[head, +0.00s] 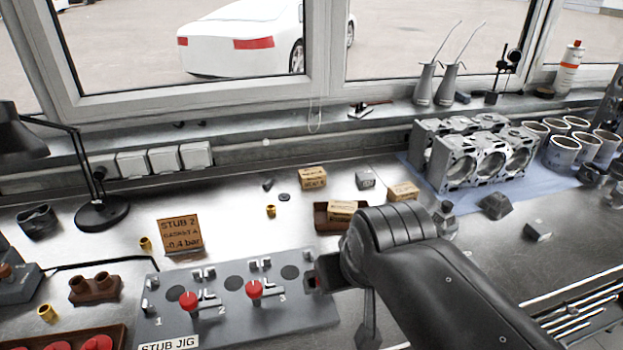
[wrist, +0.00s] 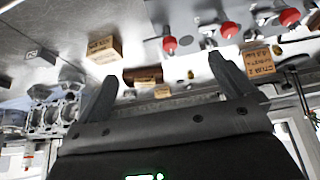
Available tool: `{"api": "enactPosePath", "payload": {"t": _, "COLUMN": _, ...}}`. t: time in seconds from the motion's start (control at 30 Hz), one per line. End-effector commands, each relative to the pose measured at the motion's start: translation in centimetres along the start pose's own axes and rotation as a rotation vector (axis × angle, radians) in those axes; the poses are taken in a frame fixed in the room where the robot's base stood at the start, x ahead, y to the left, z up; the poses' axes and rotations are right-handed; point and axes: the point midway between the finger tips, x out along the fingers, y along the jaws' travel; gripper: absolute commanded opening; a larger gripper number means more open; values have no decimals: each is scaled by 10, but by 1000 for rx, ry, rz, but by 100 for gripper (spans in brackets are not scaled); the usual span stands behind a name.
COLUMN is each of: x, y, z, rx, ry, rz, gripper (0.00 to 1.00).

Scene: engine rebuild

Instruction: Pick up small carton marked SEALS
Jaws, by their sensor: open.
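Three small brown cartons with dark print stand on the bench. One carton (head: 312,178) is at the back, one (head: 403,191) is to its right, and one (head: 345,210) sits in a brown tray (head: 322,218). The print is too small to tell which is marked SEALS. The wrist view, which is upside down, shows a carton (wrist: 103,48) at left, the tray carton (wrist: 147,75) and a farther carton (wrist: 162,91). My gripper (wrist: 162,70) is open and empty, apart from all the cartons. In the head view it (head: 318,283) is over the jig's right end, partly hidden by my arm.
The stub jig (head: 240,310) with red knobs is at the front. A STUB 2 card (head: 180,234) stands behind it. Engine blocks (head: 470,155) and cylinder liners (head: 563,150) are at the right. A lamp (head: 100,210) stands at left. Small brass parts lie about.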

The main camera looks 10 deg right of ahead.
Motion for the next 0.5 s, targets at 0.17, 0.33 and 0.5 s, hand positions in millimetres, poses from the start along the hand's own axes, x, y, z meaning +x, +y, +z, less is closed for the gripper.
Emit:
{"api": "enactPosePath", "payload": {"t": 0.17, "x": 0, "y": 0, "z": 0, "rx": 0, "ry": 0, "rz": 0, "gripper": 99}}
{"api": "enactPosePath", "payload": {"t": 0.33, "x": 0, "y": 0, "z": 0, "rx": 0, "ry": 0, "rz": 0, "gripper": 100}}
{"api": "enactPosePath", "payload": {"t": 0.5, "x": -1, "y": 0, "z": -6, "rx": 0, "ry": -1, "rz": 0, "gripper": 100}}
